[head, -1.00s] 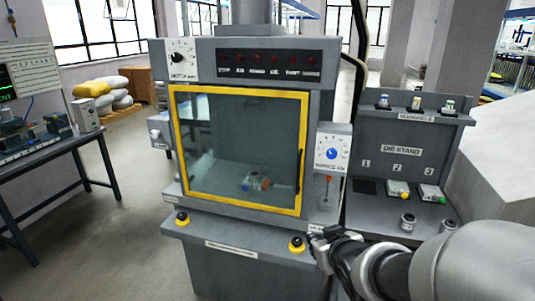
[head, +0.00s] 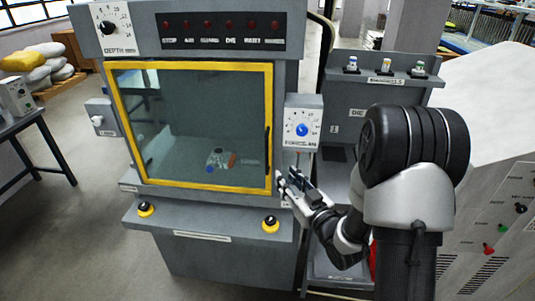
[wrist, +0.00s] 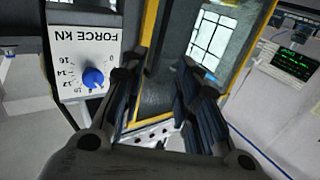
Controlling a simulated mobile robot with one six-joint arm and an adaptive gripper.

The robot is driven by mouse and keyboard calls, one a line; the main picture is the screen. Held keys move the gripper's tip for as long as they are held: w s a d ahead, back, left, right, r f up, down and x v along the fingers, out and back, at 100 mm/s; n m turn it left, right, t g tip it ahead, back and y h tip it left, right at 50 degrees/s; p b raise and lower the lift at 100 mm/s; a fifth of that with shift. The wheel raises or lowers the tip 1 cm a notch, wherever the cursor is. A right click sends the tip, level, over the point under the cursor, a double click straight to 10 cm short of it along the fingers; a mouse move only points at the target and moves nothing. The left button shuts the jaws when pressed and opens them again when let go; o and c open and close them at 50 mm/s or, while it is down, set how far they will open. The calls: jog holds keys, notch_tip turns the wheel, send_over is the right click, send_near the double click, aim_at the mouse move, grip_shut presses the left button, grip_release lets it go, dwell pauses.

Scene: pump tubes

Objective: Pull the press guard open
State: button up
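The press guard (head: 190,125) is a clear panel in a yellow frame, and it is closed across the front of the grey press. Its dark upright handle (head: 267,150) is on the right side of the frame. My gripper (head: 287,184) is just right of and below the handle, in front of the press. In the wrist view my gripper (wrist: 160,92) has its dark fingers spread apart. A dark bar, seemingly the handle (wrist: 158,45), lies beyond and between them beside the yellow edge. I see no contact with it.
The force dial box (head: 303,125) sticks out right of the guard, close above my gripper. Two yellow-ringed black buttons (head: 270,224) (head: 146,209) are on the front ledge. The die stand (head: 340,120) stands at the right, partly behind my arm. Floor at the left is open.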

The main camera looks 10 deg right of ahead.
jog(key=b, duration=0.1)
send_over(267, 172)
jog(key=shift+w, duration=0.35)
grip_shut()
dwell(0.7)
